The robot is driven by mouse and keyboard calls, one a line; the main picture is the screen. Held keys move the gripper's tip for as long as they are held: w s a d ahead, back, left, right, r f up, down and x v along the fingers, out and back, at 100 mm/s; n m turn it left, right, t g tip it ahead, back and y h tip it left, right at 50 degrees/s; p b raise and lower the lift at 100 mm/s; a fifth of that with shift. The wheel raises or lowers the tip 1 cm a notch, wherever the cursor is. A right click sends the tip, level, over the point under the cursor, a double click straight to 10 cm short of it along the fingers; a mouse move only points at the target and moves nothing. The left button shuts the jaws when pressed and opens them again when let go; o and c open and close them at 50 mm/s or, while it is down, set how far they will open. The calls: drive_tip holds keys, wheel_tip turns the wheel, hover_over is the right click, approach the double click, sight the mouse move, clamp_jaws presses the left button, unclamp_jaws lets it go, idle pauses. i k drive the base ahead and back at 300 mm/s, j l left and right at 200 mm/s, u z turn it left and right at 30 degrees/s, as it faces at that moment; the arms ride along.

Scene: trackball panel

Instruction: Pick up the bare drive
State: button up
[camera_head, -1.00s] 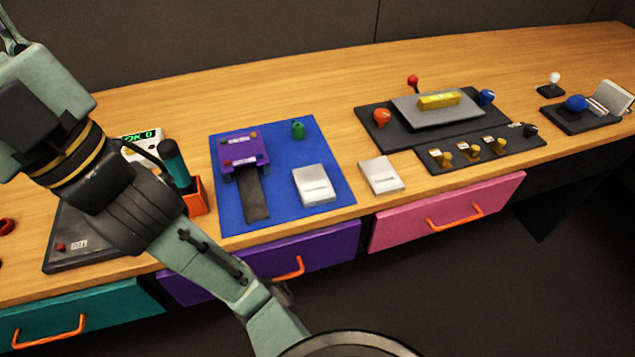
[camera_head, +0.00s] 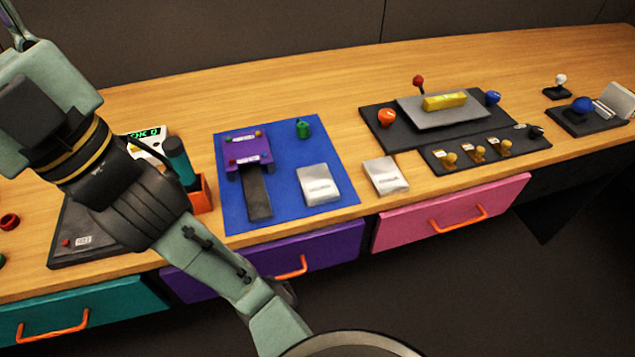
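Two pale silver, box-shaped drives lie flat near the front edge of the bench. One drive (camera_head: 319,184) lies on the blue mat (camera_head: 288,208), near its front right corner. The other drive (camera_head: 385,175) lies on the bare wood just right of the mat. My gripper is not in view.
A purple device (camera_head: 247,150) with a dark strip and a green knob (camera_head: 303,128) are on the mat. A black panel (camera_head: 375,132) with knobs stands right. An orange holder (camera_head: 202,196) stands left. Purple (camera_head: 335,247) and pink (camera_head: 408,231) drawers are shut below. Wood behind is clear.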

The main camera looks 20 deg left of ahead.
sight(318, 185)
drive_tip(key=j+z, duration=0.35)
drive_tip(key=k+j+z, duration=0.1)
drive_tip(key=z, duration=0.3)
drive_tip(key=k+j+z, duration=0.1)
drive_tip(key=j+z, duration=0.25)
